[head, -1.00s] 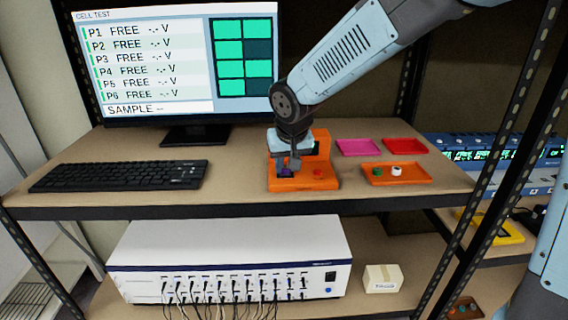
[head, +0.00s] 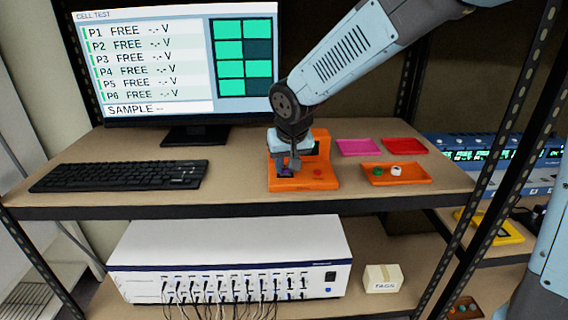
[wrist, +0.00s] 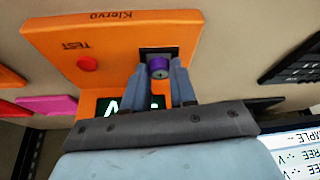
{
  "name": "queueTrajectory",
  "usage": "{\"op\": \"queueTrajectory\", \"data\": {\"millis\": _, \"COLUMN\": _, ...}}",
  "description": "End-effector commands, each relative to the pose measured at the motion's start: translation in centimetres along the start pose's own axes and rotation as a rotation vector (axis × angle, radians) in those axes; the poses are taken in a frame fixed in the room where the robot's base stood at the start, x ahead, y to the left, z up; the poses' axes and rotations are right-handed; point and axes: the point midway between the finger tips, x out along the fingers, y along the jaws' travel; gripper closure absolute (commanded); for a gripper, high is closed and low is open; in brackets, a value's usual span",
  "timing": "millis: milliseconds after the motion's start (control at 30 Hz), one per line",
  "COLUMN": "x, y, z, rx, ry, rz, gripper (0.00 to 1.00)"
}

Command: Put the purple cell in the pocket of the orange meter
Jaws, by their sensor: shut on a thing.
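The orange meter (head: 322,183) stands on the shelf right of the keyboard, with a red button on its base. In the wrist view the meter (wrist: 115,45) shows the word TEST beside that button and a dark square pocket (wrist: 148,53). The purple cell (wrist: 159,68) is between the fingertips of my gripper (wrist: 160,72), at the pocket; I cannot tell how deep it sits. In the head view the purple cell (head: 285,172) shows low under my gripper (head: 289,168), over the left part of the meter's base. The gripper is shut on the cell.
An orange tray (head: 415,180) with a green and a white cell lies right of the meter. A pink tray (head: 358,147) and a red tray (head: 405,146) lie behind it. A keyboard (head: 120,176) and a monitor (head: 180,110) are to the left.

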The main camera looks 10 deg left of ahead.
Motion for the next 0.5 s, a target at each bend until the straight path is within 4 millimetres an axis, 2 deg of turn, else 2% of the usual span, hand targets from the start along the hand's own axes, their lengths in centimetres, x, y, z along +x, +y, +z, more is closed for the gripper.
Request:
{"op": "queueTrajectory", "data": {"millis": 33, "x": 0.83, "y": -0.03, "z": 1.05, "rx": -0.001, "ry": -0.028, "rz": 0.003, "gripper": 1.0}}
{"op": "queueTrajectory", "data": {"millis": 500, "x": 1.24, "y": 0.0, "z": 1.23, "rx": -0.002, "ry": -0.028, "rz": 0.003, "gripper": 1.0}}
